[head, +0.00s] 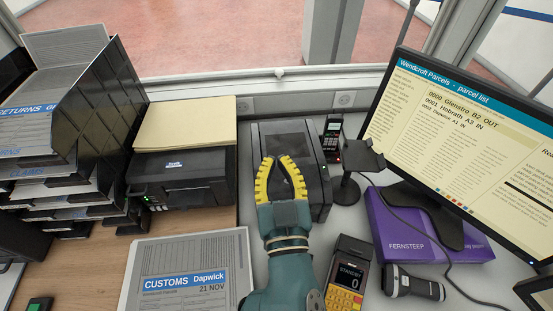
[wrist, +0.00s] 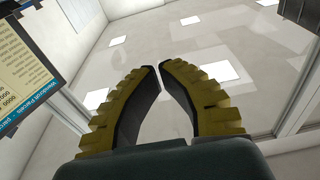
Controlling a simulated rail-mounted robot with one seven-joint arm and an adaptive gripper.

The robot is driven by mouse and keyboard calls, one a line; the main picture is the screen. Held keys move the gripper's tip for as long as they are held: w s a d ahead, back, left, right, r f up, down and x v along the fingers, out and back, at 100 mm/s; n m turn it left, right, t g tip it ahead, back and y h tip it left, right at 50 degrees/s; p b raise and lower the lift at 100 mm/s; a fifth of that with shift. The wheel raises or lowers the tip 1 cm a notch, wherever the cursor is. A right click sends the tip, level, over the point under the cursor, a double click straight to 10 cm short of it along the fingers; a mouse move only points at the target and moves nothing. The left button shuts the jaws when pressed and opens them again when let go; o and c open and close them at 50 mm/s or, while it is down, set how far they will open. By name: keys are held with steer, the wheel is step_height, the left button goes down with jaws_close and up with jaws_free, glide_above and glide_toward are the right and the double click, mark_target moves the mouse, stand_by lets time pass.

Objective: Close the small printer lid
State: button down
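A dark compact unit (head: 316,172), which looks like the small printer, stands at the middle back of the counter. Its upper part is dark and my gripper covers much of its front and middle, so I cannot tell how far its lid is raised. My gripper (head: 277,159) is in front of and over this unit in the head view, fingers pointing away toward the window. In the wrist view the yellow-ridged fingers (wrist: 160,66) curve together with their tips almost meeting and nothing between them. The printer does not show there.
A larger black printer (head: 180,180) with cream paper on top stands left. A card terminal (head: 347,276), a handset (head: 332,135), a small stand (head: 347,190), a purple box (head: 392,232) and a monitor (head: 470,120) crowd the right. A customs form (head: 185,285) lies front left.

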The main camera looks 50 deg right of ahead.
steer(key=v, duration=1.1)
steer(key=shift+s+a, duration=0.2)
steer(key=w+r+m+t+p, duration=0.25)
steer(key=r+p, duration=0.25)
steer(key=r, duration=0.7)
steer(key=w+r+m+t+p, duration=0.1)
steer(key=w+r+p, duration=0.25)
steer(key=r, duration=0.85)
steer(key=w+a+r+n+t+y+p, duration=0.35)
steer(key=a+r+n+y, duration=0.35)
steer(key=a+n+y, duration=0.4)
step_height(320, 180, up, 37)
steer(key=d+y+p, duration=0.1)
steer(key=p, duration=3.5)
steer(key=shift+w+f+p, duration=0.2)
steer(key=shift+w+p, duration=0.1)
steer(key=shift+w, duration=0.1)
